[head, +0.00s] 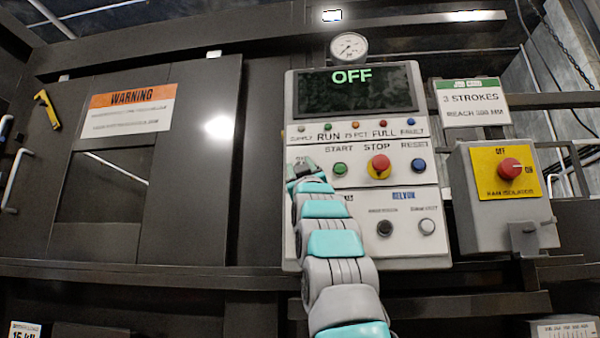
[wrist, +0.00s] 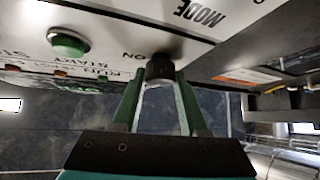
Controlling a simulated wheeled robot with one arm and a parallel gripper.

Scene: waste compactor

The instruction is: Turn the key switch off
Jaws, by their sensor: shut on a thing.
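The key switch (wrist: 160,66) shows in the wrist view as a dark knob on the pale control panel, beside printed "ON" lettering. My gripper (wrist: 158,80) has its two green fingers shut on it, one on each side. In the head view my gripper (head: 305,170) is at the panel's left side, left of the green START button (head: 340,168), and it hides the key switch. Which way the switch points cannot be made out. The display (head: 354,92) on the control panel (head: 303,250) reads "OFF".
The red STOP button (head: 379,165) and blue RESET button (head: 418,165) are right of START. A black selector (head: 384,229) and a pale button (head: 427,226) sit lower. A red rotary isolator (head: 510,169) on a yellow plate is farther right. The dark compactor door (head: 190,215) is at left.

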